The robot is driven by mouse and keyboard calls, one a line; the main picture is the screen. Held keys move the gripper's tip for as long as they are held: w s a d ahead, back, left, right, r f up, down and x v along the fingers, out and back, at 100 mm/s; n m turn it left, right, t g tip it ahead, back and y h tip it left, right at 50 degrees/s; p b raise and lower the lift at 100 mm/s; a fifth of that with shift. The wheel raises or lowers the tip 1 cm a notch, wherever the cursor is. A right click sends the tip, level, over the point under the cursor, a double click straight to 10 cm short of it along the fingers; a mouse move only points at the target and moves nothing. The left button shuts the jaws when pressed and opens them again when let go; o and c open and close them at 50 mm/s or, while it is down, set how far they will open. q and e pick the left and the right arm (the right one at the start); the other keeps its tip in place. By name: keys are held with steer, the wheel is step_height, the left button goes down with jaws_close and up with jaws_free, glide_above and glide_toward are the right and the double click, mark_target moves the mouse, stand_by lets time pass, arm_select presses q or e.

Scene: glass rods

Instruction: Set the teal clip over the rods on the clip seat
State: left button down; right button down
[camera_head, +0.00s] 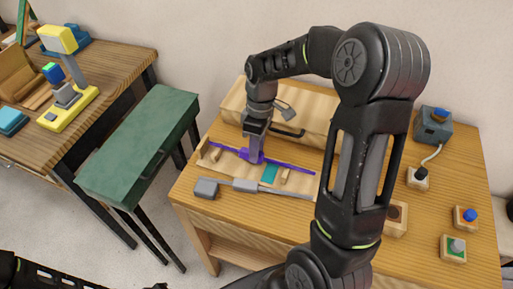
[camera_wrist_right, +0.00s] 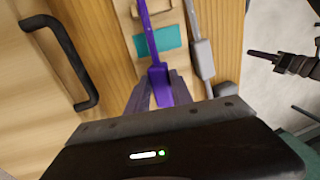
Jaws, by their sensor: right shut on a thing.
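A long purple rod (camera_head: 290,168) with a wider block near its middle lies across a pale wooden tray (camera_head: 222,166). My right gripper (camera_head: 252,154) is shut on the block; the right wrist view shows the fingers (camera_wrist_right: 153,92) on either side of the purple piece (camera_wrist_right: 158,72).
A grey handled tool (camera_head: 245,186) lies in front of the tray. A wooden case (camera_head: 300,122) with a black handle stands behind it. Buttons on wooden blocks (camera_head: 453,247) stand at the right. A green bench (camera_head: 150,150) and another table (camera_head: 120,60) are at the left.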

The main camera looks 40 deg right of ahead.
steer(key=c, duration=1)
jaws_free()
steer(key=shift+c, duration=0.2)
step_height(320, 180, up, 8)
steer(key=d+b, duration=0.1)
steer(key=shift+w+f, duration=0.15)
steer(key=shift+w, duration=0.25)
